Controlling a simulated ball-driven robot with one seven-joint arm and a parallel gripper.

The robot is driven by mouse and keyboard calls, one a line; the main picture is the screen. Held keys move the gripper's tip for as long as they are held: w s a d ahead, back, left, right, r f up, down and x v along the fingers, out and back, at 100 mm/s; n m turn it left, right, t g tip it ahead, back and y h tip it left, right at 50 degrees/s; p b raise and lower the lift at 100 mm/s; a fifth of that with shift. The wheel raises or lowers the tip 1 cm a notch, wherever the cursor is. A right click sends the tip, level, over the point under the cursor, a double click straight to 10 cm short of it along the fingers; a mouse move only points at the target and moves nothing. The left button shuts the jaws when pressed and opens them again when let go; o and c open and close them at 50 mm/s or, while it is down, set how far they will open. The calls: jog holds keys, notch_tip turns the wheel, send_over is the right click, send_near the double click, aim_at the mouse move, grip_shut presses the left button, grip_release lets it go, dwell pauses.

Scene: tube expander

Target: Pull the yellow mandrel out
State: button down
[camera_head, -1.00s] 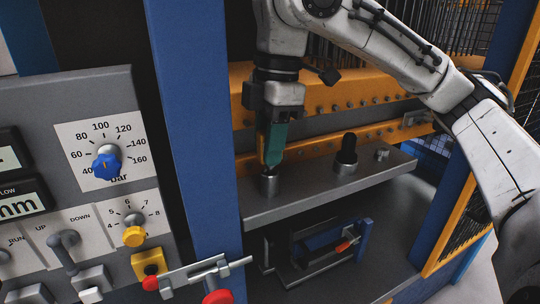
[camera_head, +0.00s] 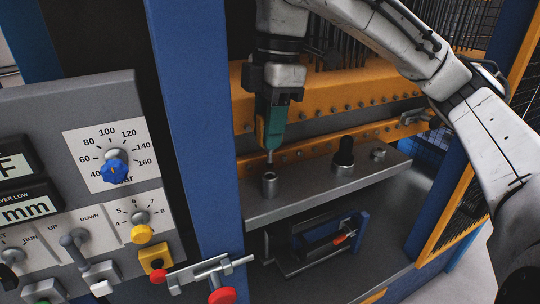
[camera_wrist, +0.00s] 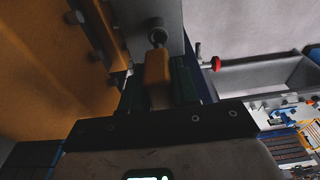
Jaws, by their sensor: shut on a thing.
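My gripper (camera_head: 272,130), with green fingers, is shut on the yellow mandrel (camera_head: 261,133) above the left end of the grey ledge. In the wrist view, the mandrel's yellow block (camera_wrist: 157,70) sits between the fingers. A thin metal shank points down from the fingers in the head view. Its lower end seems to be just above the open mouth of the short metal socket (camera_head: 269,186), but I cannot tell for sure whether it is fully clear. The fingers hide much of the mandrel in the head view.
A black-topped peg (camera_head: 343,158) and a small metal knob (camera_head: 378,154) stand on the grey ledge (camera_head: 310,190) to the right. An orange beam (camera_head: 340,95) lies behind. A blue post (camera_head: 190,140) and the control panel (camera_head: 60,120) stand to the left.

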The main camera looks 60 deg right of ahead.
jog(key=shift+r+p, duration=0.3)
jog(key=shift+r, duration=2.8)
